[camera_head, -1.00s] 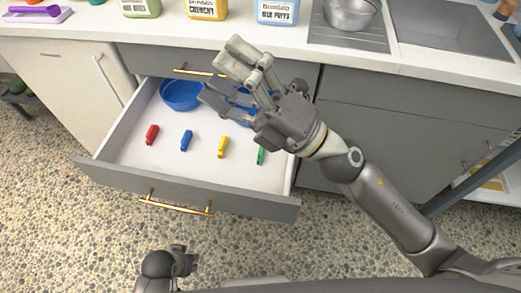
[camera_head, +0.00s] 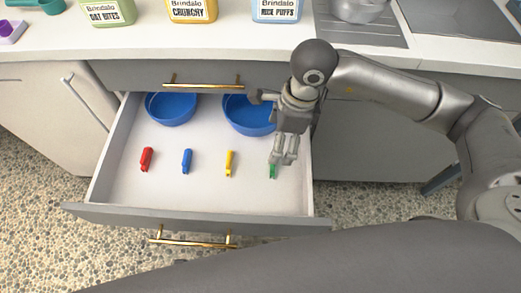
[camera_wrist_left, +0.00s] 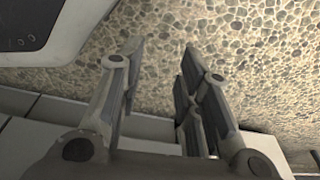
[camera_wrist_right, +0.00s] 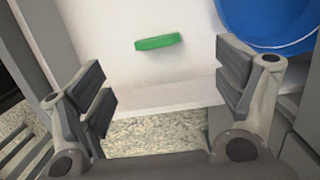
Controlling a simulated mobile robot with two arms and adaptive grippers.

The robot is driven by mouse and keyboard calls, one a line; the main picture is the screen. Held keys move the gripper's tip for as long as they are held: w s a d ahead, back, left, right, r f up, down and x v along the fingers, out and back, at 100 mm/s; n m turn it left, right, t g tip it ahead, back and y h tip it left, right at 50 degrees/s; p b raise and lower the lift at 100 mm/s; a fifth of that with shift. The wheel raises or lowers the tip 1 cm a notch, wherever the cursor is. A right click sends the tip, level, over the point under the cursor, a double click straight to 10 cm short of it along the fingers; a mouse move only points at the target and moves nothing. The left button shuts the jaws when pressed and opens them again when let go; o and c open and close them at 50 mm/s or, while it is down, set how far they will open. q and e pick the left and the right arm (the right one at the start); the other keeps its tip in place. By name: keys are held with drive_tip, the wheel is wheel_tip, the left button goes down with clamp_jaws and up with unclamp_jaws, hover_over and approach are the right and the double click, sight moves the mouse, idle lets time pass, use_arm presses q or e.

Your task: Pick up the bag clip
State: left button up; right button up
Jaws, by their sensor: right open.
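Several bag clips lie in a row on the white floor of the open drawer: a red clip (camera_head: 146,159), a blue clip (camera_head: 187,161), a yellow clip (camera_head: 229,163) and a green clip (camera_head: 272,171). My right gripper (camera_head: 283,160) points down into the drawer's right end, over the green clip, and partly hides it. In the right wrist view the green clip (camera_wrist_right: 158,42) lies flat beyond the open fingers (camera_wrist_right: 165,95), with nothing between them. My left gripper (camera_wrist_left: 158,75) is open and empty above the pebbled floor; it is outside the head view.
The drawer (camera_head: 200,192) stands open below the counter. Two blue bowls (camera_head: 171,109) (camera_head: 247,116) sit at its back, the right one close to my right gripper. The drawer's right wall is near. Food packs (camera_head: 192,10) stand on the counter.

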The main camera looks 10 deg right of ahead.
wheel_tip(320, 180, down, 4)
drive_tip(key=shift+f, duration=0.25)
drive_tip(key=shift+a+f, duration=0.15)
drive_tip(key=shift+f, duration=0.45)
drive_tip(key=f, duration=0.2)
drive_tip(key=a+f, duration=0.1)
drive_tip(key=f, duration=0.1)
drive_tip(key=shift+s+f+b, duration=0.15)
drive_tip(key=shift+s+b, duration=0.05)
drive_tip(key=shift+b, duration=0.2)
use_arm(q)
drive_tip(key=shift+w+d+r, duration=0.15)
drive_tip(key=shift+w+r, duration=0.75)
drive_tip(key=shift+r, duration=0.25)
use_arm(e)
drive_tip(key=shift+a+f, duration=0.1)
drive_tip(key=shift+f, duration=0.15)
drive_tip(key=shift+c, duration=0.4)
use_arm(q)
drive_tip(key=shift+s+f, duration=0.1)
use_arm(e)
drive_tip(key=c, duration=0.8)
